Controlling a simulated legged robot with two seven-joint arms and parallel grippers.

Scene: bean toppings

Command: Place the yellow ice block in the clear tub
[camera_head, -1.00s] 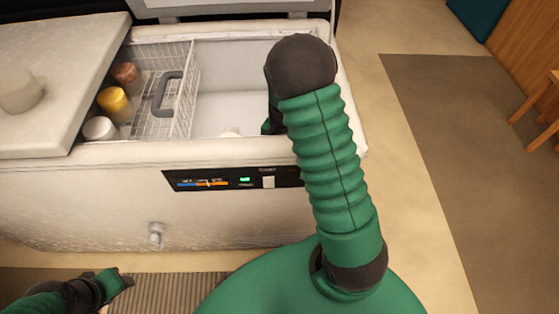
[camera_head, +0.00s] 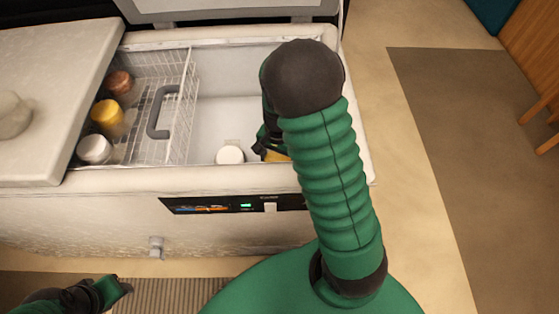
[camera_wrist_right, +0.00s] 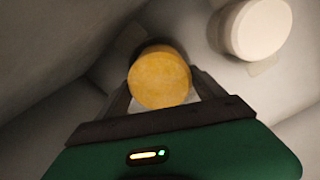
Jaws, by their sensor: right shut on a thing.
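The yellow ice block (camera_wrist_right: 160,78) is a short round cylinder between the fingers of my right gripper (camera_wrist_right: 162,92), which is shut on it. In the head view a bit of the yellow block (camera_head: 277,156) shows beside my right gripper (camera_head: 266,148), inside the open chest freezer, mostly hidden by my right arm. My left gripper (camera_head: 118,290) is low at the left, outside the freezer, and its fingers are too unclear to read. I cannot make out a clear tub in either view.
A white block (camera_head: 230,154) lies on the freezer floor near the held block; it also shows in the right wrist view (camera_wrist_right: 255,28). A wire basket (camera_head: 165,68) with a grey handle hangs at the left. The freezer's front wall (camera_head: 110,215) rises between the arms.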

